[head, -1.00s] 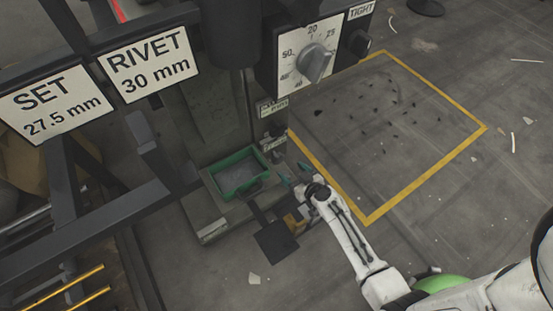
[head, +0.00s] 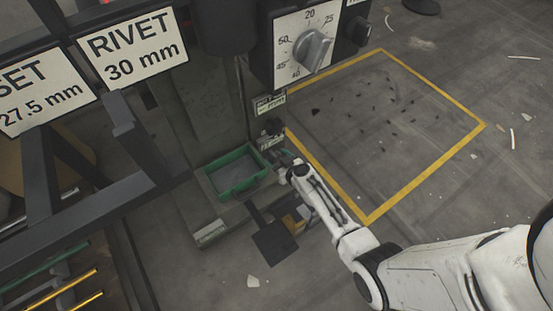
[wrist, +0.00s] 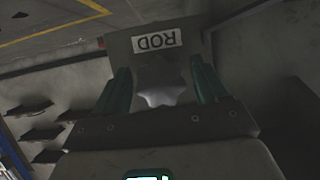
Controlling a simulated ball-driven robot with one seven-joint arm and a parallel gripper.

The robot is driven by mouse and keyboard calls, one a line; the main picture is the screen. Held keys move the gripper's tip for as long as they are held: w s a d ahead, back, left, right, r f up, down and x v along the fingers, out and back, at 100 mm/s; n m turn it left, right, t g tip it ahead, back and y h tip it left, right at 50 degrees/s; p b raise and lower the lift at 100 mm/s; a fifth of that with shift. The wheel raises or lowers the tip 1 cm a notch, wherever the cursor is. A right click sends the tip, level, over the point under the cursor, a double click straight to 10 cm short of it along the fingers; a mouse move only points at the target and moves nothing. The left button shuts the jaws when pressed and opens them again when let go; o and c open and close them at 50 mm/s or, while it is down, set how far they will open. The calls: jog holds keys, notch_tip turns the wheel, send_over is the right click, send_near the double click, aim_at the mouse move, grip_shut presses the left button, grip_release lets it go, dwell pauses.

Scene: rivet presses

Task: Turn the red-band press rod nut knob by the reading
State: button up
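A grey star-shaped knob (wrist: 160,84) sits below a plate labelled ROD (wrist: 157,41) in the wrist view. My gripper (wrist: 162,82) has its two teal fingers apart, one on each side of the knob. Slim gaps seem to show, but I cannot tell whether either finger touches. In the head view my gripper (head: 284,160) is at the press column, beside the green tray, and hides the knob. The signs read SET 27.5 mm (head: 38,92) and RIVET 30 mm (head: 133,48).
A green tray (head: 236,173) sits on the press base. A black pedal (head: 273,243) is below. The yellow-outlined floor (head: 425,155) at right is clear except for scraps.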

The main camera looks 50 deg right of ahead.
jog(key=c, duration=0.9)
jog(key=shift+c, duration=0.2)
jog(key=shift+f, duration=0.1)
jog(key=m+y+b, duration=0.1)
jog(key=b, duration=0.1)
jog(key=m+b, duration=0.1)
jog(key=b, duration=0.1)
jog(key=shift+f+m+t+y, duration=0.2)
jog(key=shift+m+t+y, duration=0.1)
jog(key=shift+y, duration=0.1)
jog(key=m+t+y+b, duration=0.1)
jog(key=m+b, duration=0.1)
jog(key=m, duration=0.1)
jog(key=shift+r+y, duration=0.2)
jog(key=shift+y, duration=0.2)
jog(key=m+t, duration=0.1)
jog(key=m, duration=0.1)
jog(key=m+y, duration=0.1)
jog(key=m, duration=0.1)
jog(key=shift+t+y, duration=0.3)
jog(key=shift+t, duration=0.1)
jog(key=m+t, duration=0.1)
jog(key=m, duration=0.2)
jog(key=m+t, duration=0.1)
jog(key=m, duration=0.1)
jog(key=shift+m+y, duration=0.3)
jog(key=shift+m, duration=0.1)
